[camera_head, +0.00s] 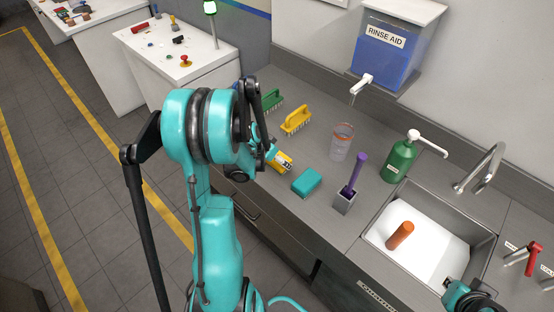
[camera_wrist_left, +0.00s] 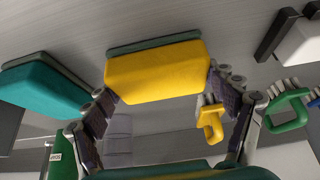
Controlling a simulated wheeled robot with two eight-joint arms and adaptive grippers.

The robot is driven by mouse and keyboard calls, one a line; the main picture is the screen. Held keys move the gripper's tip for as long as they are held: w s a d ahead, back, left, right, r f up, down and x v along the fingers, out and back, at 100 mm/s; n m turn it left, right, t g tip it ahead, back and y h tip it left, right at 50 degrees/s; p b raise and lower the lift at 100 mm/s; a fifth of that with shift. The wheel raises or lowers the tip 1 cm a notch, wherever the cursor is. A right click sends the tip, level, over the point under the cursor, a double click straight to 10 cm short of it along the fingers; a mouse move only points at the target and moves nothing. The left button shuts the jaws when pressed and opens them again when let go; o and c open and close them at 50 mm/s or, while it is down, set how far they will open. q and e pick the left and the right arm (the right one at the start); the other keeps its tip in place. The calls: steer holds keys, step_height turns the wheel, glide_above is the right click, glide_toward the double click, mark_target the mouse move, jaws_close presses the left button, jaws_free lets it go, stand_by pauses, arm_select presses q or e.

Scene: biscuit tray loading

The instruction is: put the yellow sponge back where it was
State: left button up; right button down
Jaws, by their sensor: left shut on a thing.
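The yellow sponge (camera_wrist_left: 155,72), with a dark green layer on its far side, fills the space between the fingers of my left gripper (camera_wrist_left: 160,88) in the left wrist view. The fingers press on its two ends. In the head view the sponge (camera_head: 284,161) is partly hidden by the gripper, close over the counter's front edge and left of the teal sponge (camera_head: 307,181). I cannot tell whether it touches the counter. My right gripper (camera_head: 474,300) is at the bottom right by the sink, cut by the frame edge; its fingers are not clear.
A yellow brush (camera_head: 296,118) and a green brush (camera_head: 272,99) stand behind the held sponge. A clear cup (camera_head: 341,142), a holder with a purple-handled tool (camera_head: 345,199) and a green pump bottle (camera_head: 399,160) stand to the right. The sink (camera_head: 377,241) holds an orange cylinder (camera_head: 399,235).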

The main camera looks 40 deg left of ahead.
arm_select(q)
steer(key=shift+f, duration=0.1)
steer(key=o, duration=0.8)
steer(key=shift+c, duration=0.2)
